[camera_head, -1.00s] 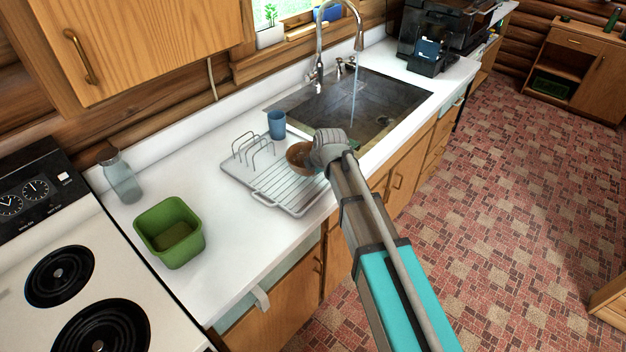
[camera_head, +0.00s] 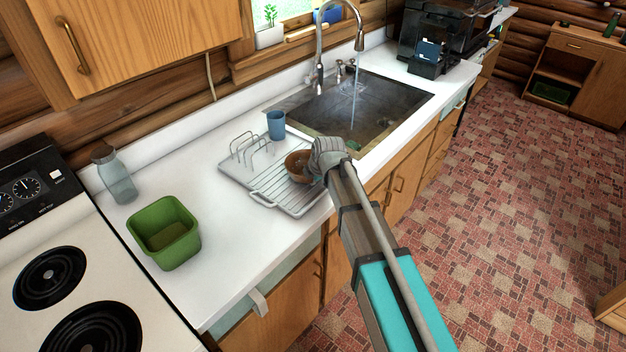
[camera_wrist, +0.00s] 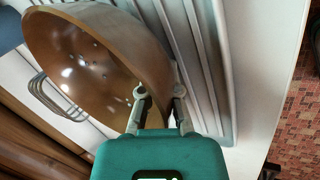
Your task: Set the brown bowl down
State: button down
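The brown bowl (camera_head: 294,163) is over the right part of the grey drying rack (camera_head: 262,185), beside the sink. My gripper (camera_head: 318,160) is at its right side. In the wrist view, my gripper's fingers (camera_wrist: 159,95) straddle the wall of the bowl (camera_wrist: 75,62), one inside and one outside, and pinch it near the rim. The bowl's shiny inside faces the wrist camera. The rack's ribs (camera_wrist: 205,65) show just behind it. I cannot tell whether the bowl's base touches the rack.
A blue cup (camera_head: 276,124) stands behind the rack near the sink (camera_head: 395,110), where the tap (camera_head: 320,65) runs. A green tub (camera_head: 165,235) and a glass bottle (camera_head: 115,175) stand left by the stove (camera_head: 75,290). The counter between tub and rack is clear.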

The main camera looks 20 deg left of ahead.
jog(key=c, duration=0.8)
grip_release()
jog(key=shift+f, duration=0.1)
jog(key=shift+r, duration=0.2)
jog(key=p+v, duration=1.1)
jog(key=v, duration=0.1)
jog(key=shift+d, duration=0.15)
dwell(0.5)
